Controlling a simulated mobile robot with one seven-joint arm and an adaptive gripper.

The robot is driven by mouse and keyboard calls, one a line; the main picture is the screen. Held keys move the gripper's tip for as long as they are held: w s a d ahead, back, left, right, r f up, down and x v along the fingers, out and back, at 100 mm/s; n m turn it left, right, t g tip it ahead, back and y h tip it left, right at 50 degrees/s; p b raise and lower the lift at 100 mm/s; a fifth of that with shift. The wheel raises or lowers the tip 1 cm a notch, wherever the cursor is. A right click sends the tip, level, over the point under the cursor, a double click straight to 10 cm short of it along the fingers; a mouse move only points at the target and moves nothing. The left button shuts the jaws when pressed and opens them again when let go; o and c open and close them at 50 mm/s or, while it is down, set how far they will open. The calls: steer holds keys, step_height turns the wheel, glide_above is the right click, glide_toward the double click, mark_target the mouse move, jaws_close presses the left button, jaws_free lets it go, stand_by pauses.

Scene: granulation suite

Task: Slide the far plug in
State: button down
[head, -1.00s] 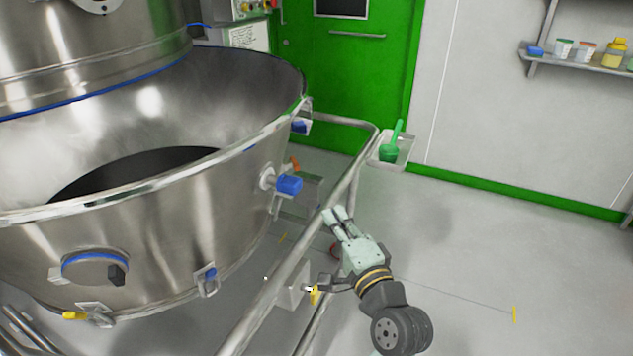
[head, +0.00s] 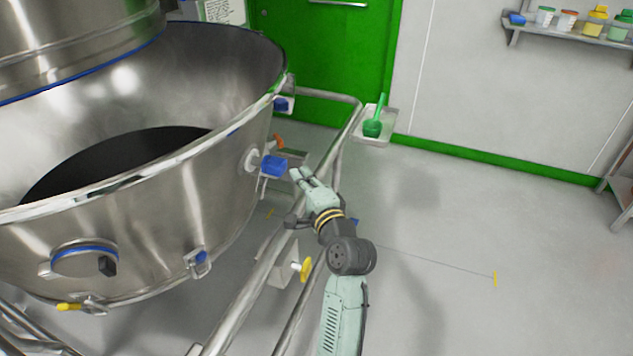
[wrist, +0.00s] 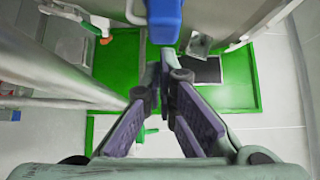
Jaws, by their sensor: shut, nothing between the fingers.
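A blue plug (head: 274,166) sticks out from a round pale port on the right side of the steel bowl (head: 150,215). In the wrist view the blue plug (wrist: 164,22) is just beyond my fingertips. A port with a blue ring and a black knob (head: 107,265) sits on the bowl's near side. My gripper (head: 298,174) is shut and empty, its fingertips pointing at the plug's outer end. I cannot tell whether they touch it. My gripper (wrist: 165,62) also shows in the wrist view, fingertips together.
A steel rail (head: 328,160) runs around the bowl, close by my wrist. A yellow knob (head: 304,268) on a box sits below my arm. A tray (head: 387,129) with a green scoop (head: 373,124) is beyond the rail. Open floor lies to the right.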

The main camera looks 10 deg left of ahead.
mark_target(283, 172)
steer(key=shift+w+a, duration=0.1)
steer(key=shift+a, duration=0.45)
steer(key=shift+w+a+p, duration=0.2)
steer(key=shift+a+p, duration=0.15)
steer(key=shift+a, duration=0.6)
steer(key=shift+w+a+p, duration=0.15)
steer(key=shift+a+p, duration=0.2)
steer(key=shift+a, duration=0.6)
steer(key=shift+d, duration=0.1)
